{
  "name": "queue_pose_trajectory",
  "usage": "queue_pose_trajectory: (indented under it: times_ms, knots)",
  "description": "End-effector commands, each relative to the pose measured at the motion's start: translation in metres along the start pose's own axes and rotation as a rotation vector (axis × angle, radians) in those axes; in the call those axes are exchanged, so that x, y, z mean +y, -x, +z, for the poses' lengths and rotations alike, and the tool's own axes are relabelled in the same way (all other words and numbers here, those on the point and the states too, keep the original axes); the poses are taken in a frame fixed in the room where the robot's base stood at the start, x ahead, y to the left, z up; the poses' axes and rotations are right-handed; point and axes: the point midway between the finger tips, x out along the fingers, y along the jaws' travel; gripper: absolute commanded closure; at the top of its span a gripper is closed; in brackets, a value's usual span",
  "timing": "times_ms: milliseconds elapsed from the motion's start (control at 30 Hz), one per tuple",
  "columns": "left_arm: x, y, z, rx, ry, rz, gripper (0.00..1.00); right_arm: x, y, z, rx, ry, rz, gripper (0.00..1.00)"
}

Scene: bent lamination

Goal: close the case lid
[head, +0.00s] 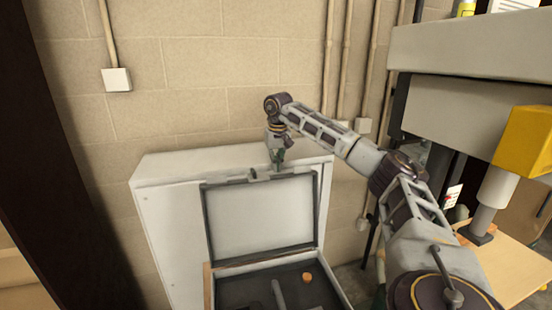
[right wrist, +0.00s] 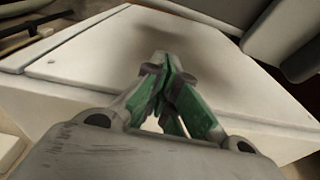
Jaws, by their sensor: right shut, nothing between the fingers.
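The case (head: 280,276) stands open in the lower middle of the head view, its dark inside showing. Its lid (head: 262,217) is raised nearly upright, with a pale inner panel and a dark rim. My right gripper (head: 278,163) is at the lid's top edge, above the cabinet top; whether it touches the lid I cannot tell. In the right wrist view its green-padded fingers (right wrist: 160,75) meet at the tips with nothing between them. The lid cannot be clearly made out there. My left gripper is not in view.
A white cabinet (head: 165,215) stands behind the case against a block wall. An orange round piece (head: 307,277) and grey pieces lie in the case. A large grey machine with a yellow block (head: 525,140) stands at the right, above a wooden board (head: 515,265).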

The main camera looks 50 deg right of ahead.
Motion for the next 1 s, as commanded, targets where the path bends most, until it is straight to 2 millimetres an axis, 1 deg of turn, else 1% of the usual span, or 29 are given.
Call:
queue_pose_trajectory:
  times_ms: [200, 500, 1000]
  knots:
    - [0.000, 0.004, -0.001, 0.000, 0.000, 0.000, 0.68, 0.001, 0.006, 0.015, 0.000, 0.000, 0.001, 1.00]
    - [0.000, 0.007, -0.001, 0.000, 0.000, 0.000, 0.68, 0.001, 0.010, 0.029, 0.000, -0.001, 0.001, 1.00]
    - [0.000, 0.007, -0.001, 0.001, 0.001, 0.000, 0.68, 0.000, 0.011, 0.030, 0.001, -0.001, 0.001, 1.00]
